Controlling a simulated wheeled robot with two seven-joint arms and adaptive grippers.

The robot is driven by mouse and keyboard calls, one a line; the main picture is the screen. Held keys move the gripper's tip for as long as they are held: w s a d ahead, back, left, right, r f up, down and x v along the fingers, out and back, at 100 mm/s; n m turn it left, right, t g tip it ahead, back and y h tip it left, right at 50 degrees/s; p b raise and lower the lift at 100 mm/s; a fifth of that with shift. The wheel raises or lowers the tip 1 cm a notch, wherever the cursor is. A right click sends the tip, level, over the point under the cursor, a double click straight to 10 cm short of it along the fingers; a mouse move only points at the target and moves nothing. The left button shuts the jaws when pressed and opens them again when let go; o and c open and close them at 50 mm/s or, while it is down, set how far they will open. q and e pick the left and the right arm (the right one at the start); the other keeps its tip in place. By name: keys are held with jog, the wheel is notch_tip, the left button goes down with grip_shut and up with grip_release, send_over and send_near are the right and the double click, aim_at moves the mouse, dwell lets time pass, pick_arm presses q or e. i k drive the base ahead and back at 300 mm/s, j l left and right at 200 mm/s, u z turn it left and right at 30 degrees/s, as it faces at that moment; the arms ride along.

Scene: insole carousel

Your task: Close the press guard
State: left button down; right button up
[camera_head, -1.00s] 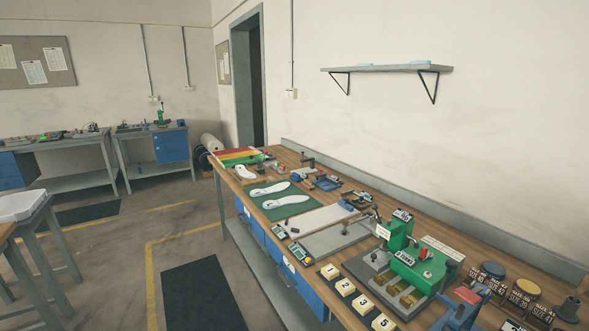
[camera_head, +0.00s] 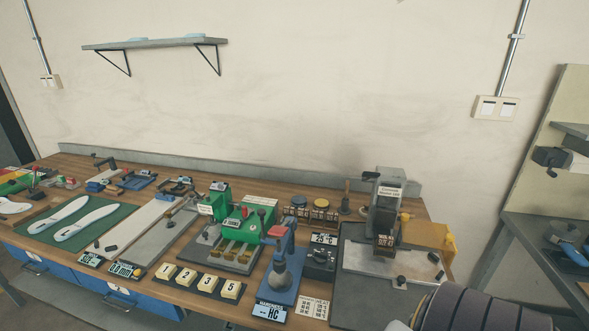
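A grey press-like machine (camera_head: 384,215) with a label plate stands at the right end of the wooden bench. A yellow-orange panel (camera_head: 430,236) stands at its right side, apart from its front; it may be the guard, swung aside, but I cannot be sure. The front of the machine, with a dark block of characters, shows uncovered. A grey base plate (camera_head: 362,260) lies under it. Neither of my grippers is in view. A dark banded cylinder at the lower right looks like part of my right arm.
A blue lever press (camera_head: 282,272) and a green machine (camera_head: 232,232) stand left of the grey one. Numbered blocks (camera_head: 203,283) line the front edge. White insoles (camera_head: 85,222) lie on a green mat at left. Another grey bench (camera_head: 548,250) stands at right.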

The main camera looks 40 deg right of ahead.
aim_at(425, 234)
jog(key=z, duration=2.5)
